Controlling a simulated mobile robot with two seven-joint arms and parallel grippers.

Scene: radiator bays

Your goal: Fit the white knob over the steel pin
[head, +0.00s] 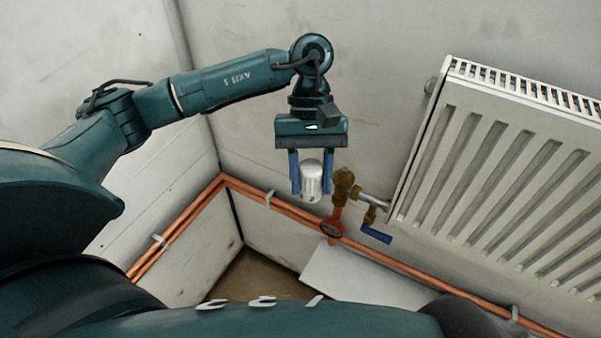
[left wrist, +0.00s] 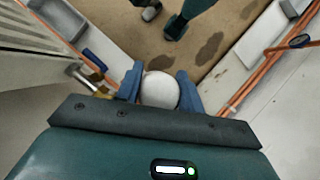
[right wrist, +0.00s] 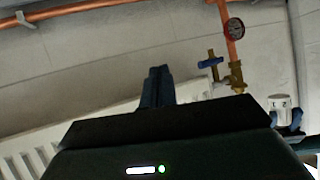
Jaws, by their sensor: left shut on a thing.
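The white knob (head: 311,180) is held between the blue fingers of my left gripper (head: 311,184), which is shut on it. In the left wrist view the knob (left wrist: 158,90) shows as a round white top between both fingers. The knob is beside the brass valve (head: 343,186), a little to its left in the head view, with a gap between them. The steel pin cannot be made out in any view. In the right wrist view my right gripper (right wrist: 156,86) has its fingers together with nothing seen in them; the knob (right wrist: 280,103) shows at the right.
A white radiator (head: 500,170) hangs on the wall at the right. A blue lever (head: 376,234) sits below the valve. A round gauge (head: 332,228) is on the copper pipe under it. Copper pipes (head: 420,275) run along the walls. The wall above the valve is clear.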

